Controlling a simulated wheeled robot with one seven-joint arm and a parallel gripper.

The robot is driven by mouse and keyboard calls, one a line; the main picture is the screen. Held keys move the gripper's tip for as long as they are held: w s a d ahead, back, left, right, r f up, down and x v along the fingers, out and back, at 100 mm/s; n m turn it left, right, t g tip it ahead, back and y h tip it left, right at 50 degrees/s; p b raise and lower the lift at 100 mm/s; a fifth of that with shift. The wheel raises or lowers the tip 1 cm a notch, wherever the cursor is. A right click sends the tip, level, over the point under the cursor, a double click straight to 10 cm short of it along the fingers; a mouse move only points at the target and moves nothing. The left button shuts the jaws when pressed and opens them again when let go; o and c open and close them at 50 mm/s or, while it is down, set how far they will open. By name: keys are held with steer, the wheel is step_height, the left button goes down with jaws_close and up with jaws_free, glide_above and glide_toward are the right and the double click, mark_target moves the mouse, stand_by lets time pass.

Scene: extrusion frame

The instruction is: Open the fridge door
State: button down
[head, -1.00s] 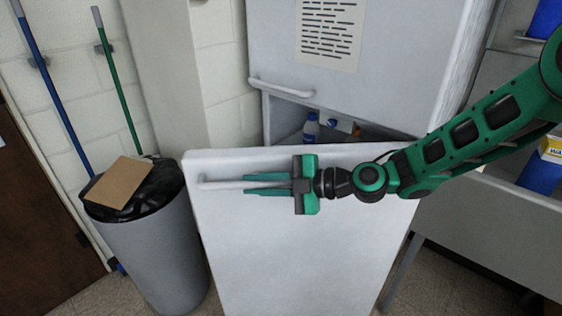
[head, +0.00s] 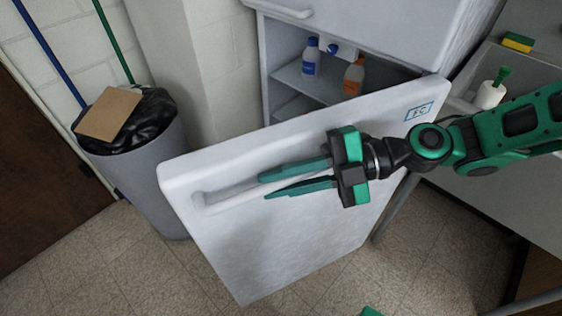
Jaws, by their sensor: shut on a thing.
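The white fridge door (head: 270,240) stands partly open, swung out toward me, with its free edge at the left and its hinge side at the right. Its white bar handle (head: 225,197) runs along the upper part of the door's front. My gripper (head: 265,186) reaches in from the right and is shut on the handle, one finger on each side of it. Behind the door, the fridge interior (head: 290,82) shows shelves with a blue-and-white bottle (head: 311,58) and an orange bottle (head: 354,76). The lower interior is hidden by the door.
A grey trash bin (head: 150,185) with a black bag and a cardboard piece (head: 109,114) stands left of the door. A sink (head: 470,95) is at the right. The upper fridge door (head: 370,25) is shut. Tiled floor in front is mostly clear.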

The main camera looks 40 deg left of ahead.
steer(key=shift+s+d, duration=0.15)
steer(key=shift+s, duration=0.4)
steer(key=c, duration=1.8)
jaws_free()
steer(key=shift+o, duration=0.6)
steer(key=shift+w, duration=0.1)
steer(key=shift+w, duration=0.1)
steer(key=v, duration=1)
steer(key=shift+w+d, duration=0.2)
steer(key=shift+w, duration=0.05)
